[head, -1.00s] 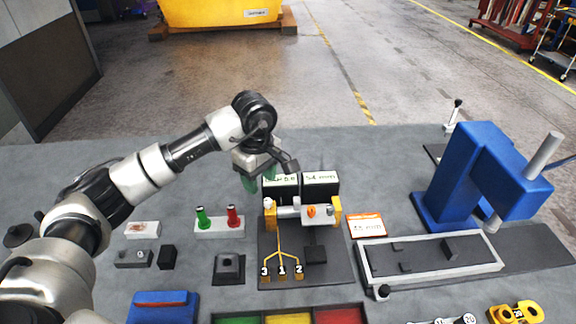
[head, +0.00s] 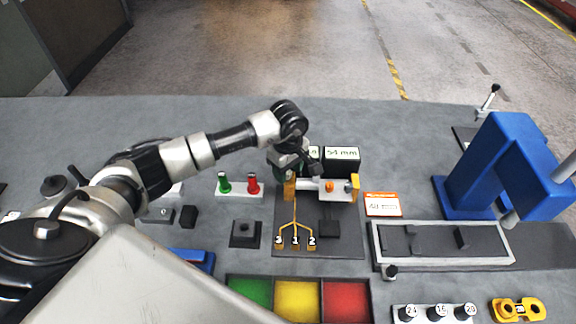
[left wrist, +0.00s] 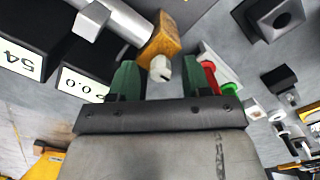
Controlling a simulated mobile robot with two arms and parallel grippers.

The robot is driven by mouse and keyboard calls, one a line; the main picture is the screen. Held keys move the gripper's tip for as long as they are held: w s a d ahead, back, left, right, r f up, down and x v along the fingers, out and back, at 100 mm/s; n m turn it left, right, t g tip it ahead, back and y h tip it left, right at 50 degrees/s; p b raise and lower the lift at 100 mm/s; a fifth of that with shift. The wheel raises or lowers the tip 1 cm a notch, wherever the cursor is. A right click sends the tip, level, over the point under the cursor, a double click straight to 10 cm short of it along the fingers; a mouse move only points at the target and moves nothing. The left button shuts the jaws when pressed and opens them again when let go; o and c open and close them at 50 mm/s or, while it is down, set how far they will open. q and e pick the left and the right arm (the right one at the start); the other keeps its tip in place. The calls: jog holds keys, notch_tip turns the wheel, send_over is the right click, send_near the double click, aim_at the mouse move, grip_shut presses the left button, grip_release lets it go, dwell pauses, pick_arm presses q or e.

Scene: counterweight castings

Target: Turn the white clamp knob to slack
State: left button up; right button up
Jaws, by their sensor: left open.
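The white clamp knob (left wrist: 160,69) shows in the left wrist view, on the end of a yellow-orange block (left wrist: 160,40) of the clamp fixture. In the head view my left gripper (head: 287,170) is at the left end of the fixture (head: 309,185) and hides the knob. The fixture's orange knob (head: 329,186) shows on its bar. My right gripper is not in view.
Two displays stand behind the fixture; the right one (head: 341,157) reads 54 mm. Green (head: 224,184) and red (head: 253,185) posts stand to its left. A blue press (head: 500,165) is at the right. Green, yellow and red bins (head: 298,278) lie in front.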

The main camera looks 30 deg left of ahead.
pick_arm(q)
jog(key=shift+f, duration=0.1)
jog(key=shift+c, duration=0.5)
grip_shut()
jog(key=shift+f+n+b, duration=0.15)
jog(key=shift+n+b, duration=1.25)
jog(key=n+b, duration=0.4)
jog(key=n, duration=0.1)
jog(key=n+b, duration=0.3)
jog(key=n, duration=0.2)
jog(key=shift+n, duration=0.4)
jog(key=shift+r+n+b, duration=0.2)
jog(key=shift+n+b, duration=0.55)
jog(key=shift+n, duration=1.35)
